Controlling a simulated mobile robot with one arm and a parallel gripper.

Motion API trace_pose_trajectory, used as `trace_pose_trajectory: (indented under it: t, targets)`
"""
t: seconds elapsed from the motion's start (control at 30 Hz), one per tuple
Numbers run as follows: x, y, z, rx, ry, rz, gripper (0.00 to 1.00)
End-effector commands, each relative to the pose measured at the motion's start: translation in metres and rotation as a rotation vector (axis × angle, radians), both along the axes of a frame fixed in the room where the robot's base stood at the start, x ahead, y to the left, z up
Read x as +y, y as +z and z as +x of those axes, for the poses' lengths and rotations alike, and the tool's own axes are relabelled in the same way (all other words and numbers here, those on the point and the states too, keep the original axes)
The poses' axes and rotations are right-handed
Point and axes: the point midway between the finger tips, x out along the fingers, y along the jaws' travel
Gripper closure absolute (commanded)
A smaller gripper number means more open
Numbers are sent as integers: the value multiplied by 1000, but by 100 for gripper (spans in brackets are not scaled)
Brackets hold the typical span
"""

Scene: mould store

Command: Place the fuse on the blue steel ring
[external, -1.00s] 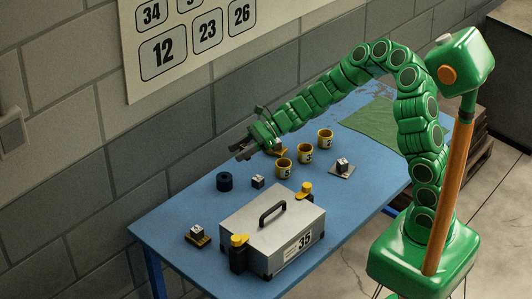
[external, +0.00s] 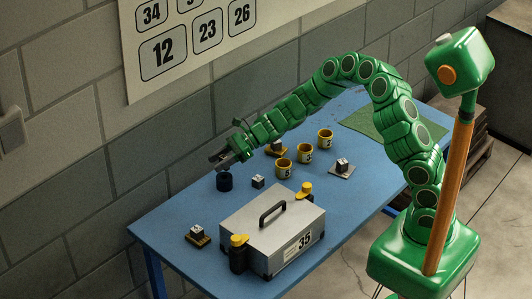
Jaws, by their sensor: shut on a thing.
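The blue steel ring (external: 224,183) is a dark blue, short round piece standing on the blue table near the wall side. My gripper (external: 220,160) is just above it, with its dark grey fingers pointing left and down. It is shut on the fuse, which is too small and too covered by the fingers to make out. A gap between the fingers and the ring's top is hard to judge from this view.
A small cube (external: 257,182) stands right of the ring. Yellow cups (external: 284,169) stand further right. A grey case (external: 272,235) with a black handle fills the table's front. Small blocks on bases (external: 198,236) stand around. A green cloth (external: 384,122) lies at the far end.

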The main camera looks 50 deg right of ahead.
Motion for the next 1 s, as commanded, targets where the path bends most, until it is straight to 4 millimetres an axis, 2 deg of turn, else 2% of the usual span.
trace_pose_trajectory:
  t: [0.37,0.77,0.8,0.93,1.0]
  targets:
    - [2,-35,3,2,1,-1,83]
    - [2,-38,4,0,1,0,83]
    - [2,-38,4,-1,0,0,49]
    - [2,-38,4,-1,1,0,29]
    - [2,-37,4,-1,0,0,28]
